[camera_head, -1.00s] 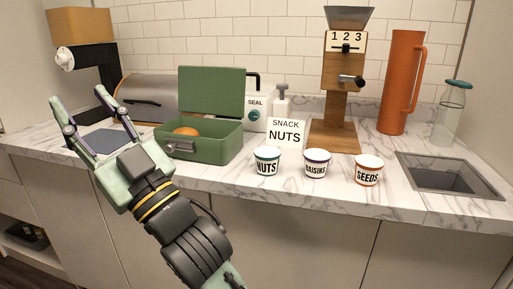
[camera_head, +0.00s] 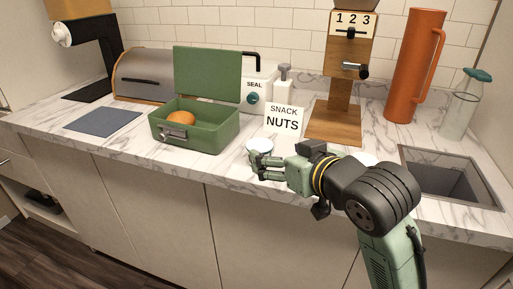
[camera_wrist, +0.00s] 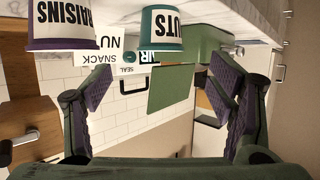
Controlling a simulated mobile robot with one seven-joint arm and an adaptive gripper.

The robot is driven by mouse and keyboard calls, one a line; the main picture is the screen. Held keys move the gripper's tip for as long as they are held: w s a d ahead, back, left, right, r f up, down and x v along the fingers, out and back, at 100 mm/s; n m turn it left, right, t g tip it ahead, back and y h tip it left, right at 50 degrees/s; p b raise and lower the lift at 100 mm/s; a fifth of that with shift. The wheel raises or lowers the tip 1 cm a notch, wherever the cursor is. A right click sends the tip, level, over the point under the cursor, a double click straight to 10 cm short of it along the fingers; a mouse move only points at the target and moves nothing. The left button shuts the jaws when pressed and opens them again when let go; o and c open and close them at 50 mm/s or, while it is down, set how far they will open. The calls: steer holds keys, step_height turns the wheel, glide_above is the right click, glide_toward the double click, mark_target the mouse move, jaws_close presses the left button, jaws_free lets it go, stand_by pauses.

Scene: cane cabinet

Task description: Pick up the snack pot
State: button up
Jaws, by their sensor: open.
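The sign (camera_head: 283,121) reads SNACK NUTS. The NUTS pot (camera_head: 259,145), white with a green rim, stands on the counter in front of the sign, its lower part hidden by my gripper. It shows upside down in the wrist view (camera_wrist: 161,28), near the top middle and beyond my fingers. My gripper (camera_head: 258,168) is open and empty, low at the counter's front edge, with its fingers pointing left. In the wrist view the two fingers (camera_wrist: 158,98) are wide apart. The purple-rimmed RAISINS pot (camera_wrist: 64,27) is beside the NUTS pot; my arm hides it in the head view.
A pale rim (camera_head: 365,158), probably the SEEDS pot, shows behind my arm. The open green box (camera_head: 205,136) holds an orange ball-like item (camera_head: 181,118). A wooden dispenser (camera_head: 338,118), orange jug (camera_head: 412,68), glass bottle (camera_head: 461,110) and sink (camera_head: 450,182) stand right.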

mark_target(263, 148)
steer(key=p+x, duration=0.2)
steer(key=x, duration=0.8)
steer(key=shift+c, duration=0.6)
steer(key=c, duration=1.1)
steer(key=shift+c, duration=0.2)
